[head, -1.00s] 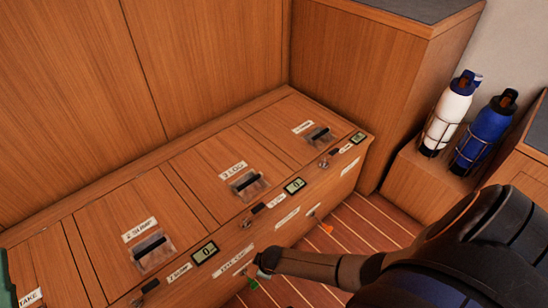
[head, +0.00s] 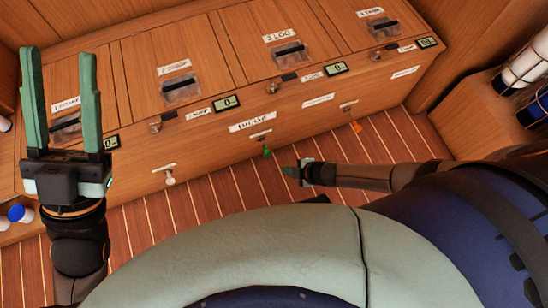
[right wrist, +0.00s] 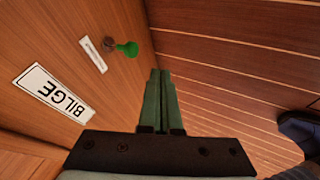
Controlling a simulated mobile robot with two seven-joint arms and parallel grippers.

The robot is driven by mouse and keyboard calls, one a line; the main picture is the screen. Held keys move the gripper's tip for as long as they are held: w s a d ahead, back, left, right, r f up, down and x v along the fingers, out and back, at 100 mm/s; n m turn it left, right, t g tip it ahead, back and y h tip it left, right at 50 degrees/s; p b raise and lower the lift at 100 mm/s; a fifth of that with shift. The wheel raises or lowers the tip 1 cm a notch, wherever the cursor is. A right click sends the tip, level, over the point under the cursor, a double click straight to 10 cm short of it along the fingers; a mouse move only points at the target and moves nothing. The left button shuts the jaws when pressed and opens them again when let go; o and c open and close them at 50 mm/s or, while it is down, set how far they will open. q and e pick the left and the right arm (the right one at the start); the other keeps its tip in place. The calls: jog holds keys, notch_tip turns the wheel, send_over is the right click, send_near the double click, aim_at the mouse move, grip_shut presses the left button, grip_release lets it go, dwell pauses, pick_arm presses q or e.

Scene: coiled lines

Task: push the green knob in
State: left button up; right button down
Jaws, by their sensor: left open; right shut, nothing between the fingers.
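The green knob (head: 267,152) sticks out from the lower front of the wooden locker, below the BILGE label. It also shows in the right wrist view (right wrist: 128,49), on a short stem beside a small white label. My right gripper (head: 290,172) is shut and empty, a little to the right of the green knob and apart from it. In the right wrist view its closed fingers (right wrist: 157,100) lie below and to the right of the knob. My left gripper (head: 62,100) is open and empty, pointing up at the left of the head view.
A white knob (head: 169,178) and an orange knob (head: 357,127) stick out from the same locker front (head: 215,150). Latches and small displays line its upper edge. Bottles (head: 525,65) stand at the far right. The striped floor (head: 210,195) before the locker is clear.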

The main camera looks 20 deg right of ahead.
pick_arm(q)
notch_tip(320, 180, down, 8)
jog(key=d+b, duration=0.1)
jog(key=b, duration=0.5)
jog(key=shift+g, duration=0.4)
pick_arm(e)
jog(key=w+a+f, duration=0.2)
jog(key=w+f, duration=0.3)
jog(key=w, duration=0.2)
jog(key=shift+w+a+f, duration=0.25)
jog(key=shift+a+f, duration=0.05)
pick_arm(q)
jog(key=shift+w+d, duration=0.1)
